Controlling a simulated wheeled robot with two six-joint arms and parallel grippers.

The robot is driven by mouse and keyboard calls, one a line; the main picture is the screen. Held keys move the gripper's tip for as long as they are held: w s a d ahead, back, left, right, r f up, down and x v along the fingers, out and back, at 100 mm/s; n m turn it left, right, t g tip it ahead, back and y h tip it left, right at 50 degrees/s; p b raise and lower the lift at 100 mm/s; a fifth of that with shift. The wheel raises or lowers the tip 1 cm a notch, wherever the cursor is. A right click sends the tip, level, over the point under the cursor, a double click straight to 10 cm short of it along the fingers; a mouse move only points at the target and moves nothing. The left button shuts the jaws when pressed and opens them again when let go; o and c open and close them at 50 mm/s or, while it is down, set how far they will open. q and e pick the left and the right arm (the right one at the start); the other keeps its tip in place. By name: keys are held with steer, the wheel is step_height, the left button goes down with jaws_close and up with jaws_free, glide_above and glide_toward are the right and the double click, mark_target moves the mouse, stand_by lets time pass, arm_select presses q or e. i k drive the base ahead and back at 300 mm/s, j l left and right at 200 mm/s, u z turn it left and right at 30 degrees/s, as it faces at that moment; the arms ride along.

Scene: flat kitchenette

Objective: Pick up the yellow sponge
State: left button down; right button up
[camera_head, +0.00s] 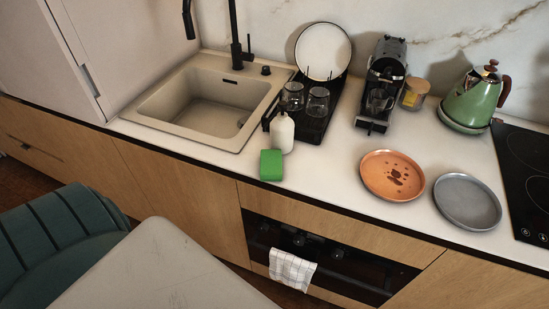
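A sponge (271,165) stands on the white counter near its front edge, just in front of a white bottle. It looks green on the side I see; no yellow shows on it. Neither of my grippers is in the head view, so I cannot see whether they are open or shut.
The white bottle (283,133) stands behind the sponge, with the sink (190,139) to the left and a black drying rack (313,129) behind. An orange plate (369,179) and a grey plate (467,203) lie to the right. A table (150,272) and green chair (55,245) stand in front.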

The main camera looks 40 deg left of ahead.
mark_target(270, 170)
steer(key=j+u, duration=0.1)
steer(key=u, duration=0.4)
steer(key=j+u, duration=0.15)
steer(key=u, duration=0.3)
steer(key=k+j, duration=0.05)
